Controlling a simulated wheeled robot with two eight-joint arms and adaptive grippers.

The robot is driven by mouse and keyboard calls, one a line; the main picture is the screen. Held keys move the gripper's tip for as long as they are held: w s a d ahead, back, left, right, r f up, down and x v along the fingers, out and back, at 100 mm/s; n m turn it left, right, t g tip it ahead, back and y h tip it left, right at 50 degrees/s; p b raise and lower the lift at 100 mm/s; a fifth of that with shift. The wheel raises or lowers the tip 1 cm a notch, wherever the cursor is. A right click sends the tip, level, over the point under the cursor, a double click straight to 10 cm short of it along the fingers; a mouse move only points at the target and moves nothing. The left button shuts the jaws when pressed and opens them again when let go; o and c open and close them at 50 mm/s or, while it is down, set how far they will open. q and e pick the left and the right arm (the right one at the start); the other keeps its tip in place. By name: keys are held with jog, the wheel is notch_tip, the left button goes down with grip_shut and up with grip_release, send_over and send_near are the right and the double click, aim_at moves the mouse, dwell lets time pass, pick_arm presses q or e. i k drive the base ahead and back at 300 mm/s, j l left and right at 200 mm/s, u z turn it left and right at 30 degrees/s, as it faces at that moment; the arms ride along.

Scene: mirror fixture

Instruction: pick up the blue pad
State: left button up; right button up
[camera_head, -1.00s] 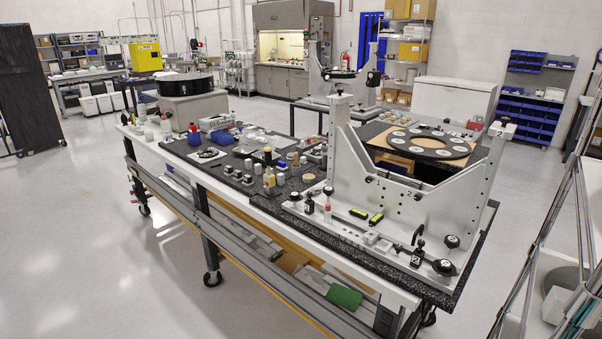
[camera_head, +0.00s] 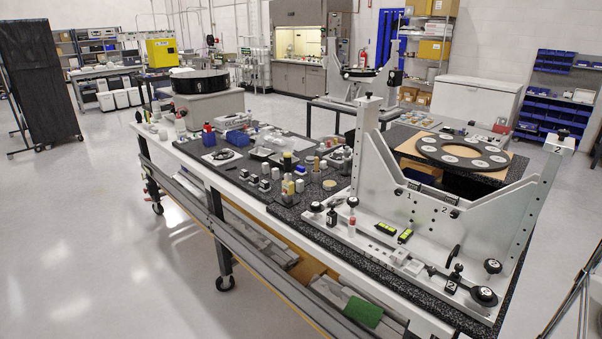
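A small blue object (camera_head: 237,137) lies toward the back of the long table, beside a bottle with a blue lower part and a red cap (camera_head: 208,136). It may be the blue pad, but it is too small for me to tell its exact form. Neither of my grippers is in view, and nothing is seen touching the blue object.
The long table (camera_head: 290,218) holds many small bottles and parts on dark mats. A tall grey mirror fixture (camera_head: 392,165) stands at its right end. A green block (camera_head: 363,311) lies on the lower shelf. The floor (camera_head: 110,235) at left is clear.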

aim_at(300, 171)
jog(key=i+j, duration=0.3)
jog(key=i+j+u, duration=0.1)
jog(key=i+j, duration=0.2)
jog(key=i, duration=0.15)
